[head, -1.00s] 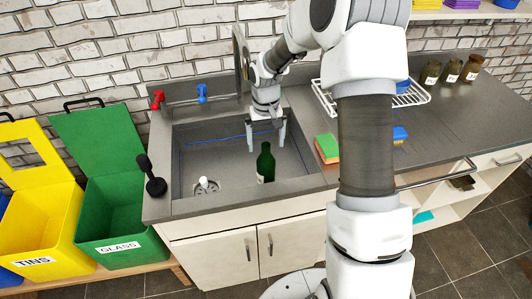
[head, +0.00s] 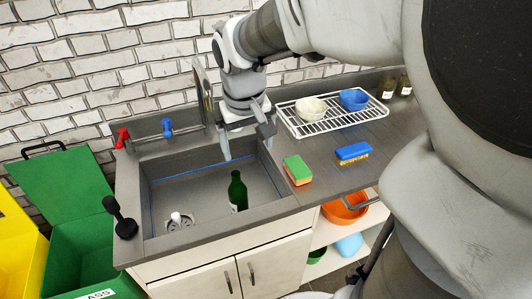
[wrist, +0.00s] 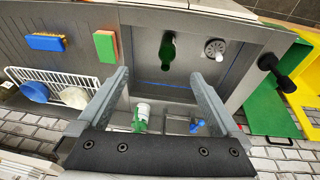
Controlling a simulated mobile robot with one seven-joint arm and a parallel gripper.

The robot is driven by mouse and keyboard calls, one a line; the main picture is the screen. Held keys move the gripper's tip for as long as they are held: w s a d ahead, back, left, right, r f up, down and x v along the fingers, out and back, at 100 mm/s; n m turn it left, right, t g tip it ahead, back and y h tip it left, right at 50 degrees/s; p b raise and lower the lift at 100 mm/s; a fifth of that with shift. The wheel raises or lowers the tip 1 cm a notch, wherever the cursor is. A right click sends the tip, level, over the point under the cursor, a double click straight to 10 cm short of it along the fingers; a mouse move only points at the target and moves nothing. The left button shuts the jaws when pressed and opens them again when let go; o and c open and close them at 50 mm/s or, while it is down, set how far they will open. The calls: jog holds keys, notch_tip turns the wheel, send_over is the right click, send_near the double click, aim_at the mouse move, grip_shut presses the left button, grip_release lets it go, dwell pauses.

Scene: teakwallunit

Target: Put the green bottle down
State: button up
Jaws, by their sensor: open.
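The green bottle (head: 237,191) stands upright inside the sink basin (head: 160,205), at its right side, with a pale label low on it. In the wrist view the bottle (wrist: 167,50) lies beyond my fingertips, apart from them. My gripper (head: 247,146) is open and empty above the back right part of the sink. Its two fingers (wrist: 163,85) are spread wide with nothing between them at the tips.
A green and orange sponge (head: 297,169) and a blue brush (head: 352,152) lie on the counter right of the sink. A wire rack (head: 326,121) holds a white bowl (head: 311,108) and a blue bowl (head: 354,99). A black plunger-like tool (head: 120,219) stands left of the basin.

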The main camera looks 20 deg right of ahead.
jog(key=s+r+t+y, duration=0.1)
jog(key=s+r+t, duration=0.2)
jog(key=s, duration=1.1)
jog(key=shift+a+r, duration=0.3)
jog(key=shift+r, duration=0.25)
jog(key=shift+s, duration=0.1)
